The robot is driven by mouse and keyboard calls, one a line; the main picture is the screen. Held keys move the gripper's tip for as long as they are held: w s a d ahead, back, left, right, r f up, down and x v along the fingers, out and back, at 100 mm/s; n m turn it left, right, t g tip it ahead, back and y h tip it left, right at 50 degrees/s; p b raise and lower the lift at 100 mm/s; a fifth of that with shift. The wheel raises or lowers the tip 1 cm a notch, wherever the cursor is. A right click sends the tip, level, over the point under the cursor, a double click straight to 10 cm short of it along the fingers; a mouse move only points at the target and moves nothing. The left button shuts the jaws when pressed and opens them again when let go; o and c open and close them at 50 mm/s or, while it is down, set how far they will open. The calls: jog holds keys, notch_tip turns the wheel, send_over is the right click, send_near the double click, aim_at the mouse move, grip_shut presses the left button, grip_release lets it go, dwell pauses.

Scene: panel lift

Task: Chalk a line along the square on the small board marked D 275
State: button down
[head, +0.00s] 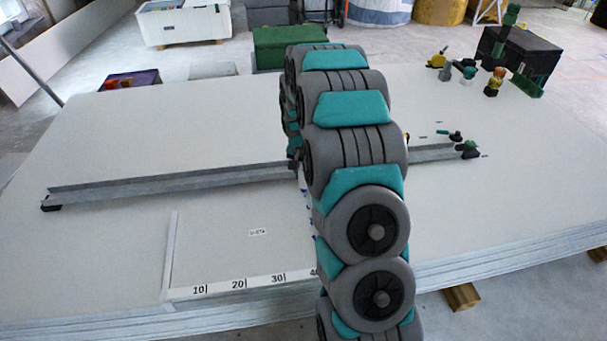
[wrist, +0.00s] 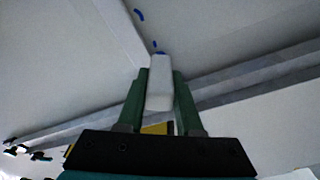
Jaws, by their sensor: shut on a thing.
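The small board (head: 215,245) lies at the near edge of a large panel stack, with a label (head: 258,232) too small to read surely. A long grey metal square (head: 170,186) lies across the boards behind it; it also crosses the wrist view (wrist: 250,75). My gripper (wrist: 160,82) is shut on a white chalk block (wrist: 160,68), pointing down towards the board. I cannot tell whether the chalk touches it. Blue marks (wrist: 139,14) show on the board beyond the chalk tip. In the head view my arm hides the gripper and the board's right part.
A numbered scale (head: 240,284) runs along the near edge. Small coloured tools (head: 466,70) and a dark box (head: 522,52) stand at the far right. A green-handled clamp (head: 467,148) sits at the square's right end. The panel at far left is clear.

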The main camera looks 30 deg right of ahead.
jog(key=shift+f+b, duration=0.3)
jog(key=shift+f, duration=0.05)
dwell(1.2)
jog(key=shift+s, duration=0.2)
jog(key=shift+s+a+b, duration=0.3)
jog(key=shift+s, duration=0.6)
jog(key=shift+s+a+r, duration=0.1)
jog(key=shift+s+a, duration=0.05)
jog(key=shift+s, duration=0.3)
jog(key=shift+s+a+r, duration=0.1)
jog(key=shift+s+a, duration=0.05)
jog(key=shift+s, duration=0.3)
jog(key=shift+s+b, duration=0.1)
jog(key=shift+b, duration=0.2)
jog(key=shift+s+a+f, duration=0.1)
jog(key=shift+s+a, duration=0.15)
jog(key=shift+s, duration=0.7)
jog(key=shift+s+b, duration=0.1)
jog(key=shift+b, duration=0.2)
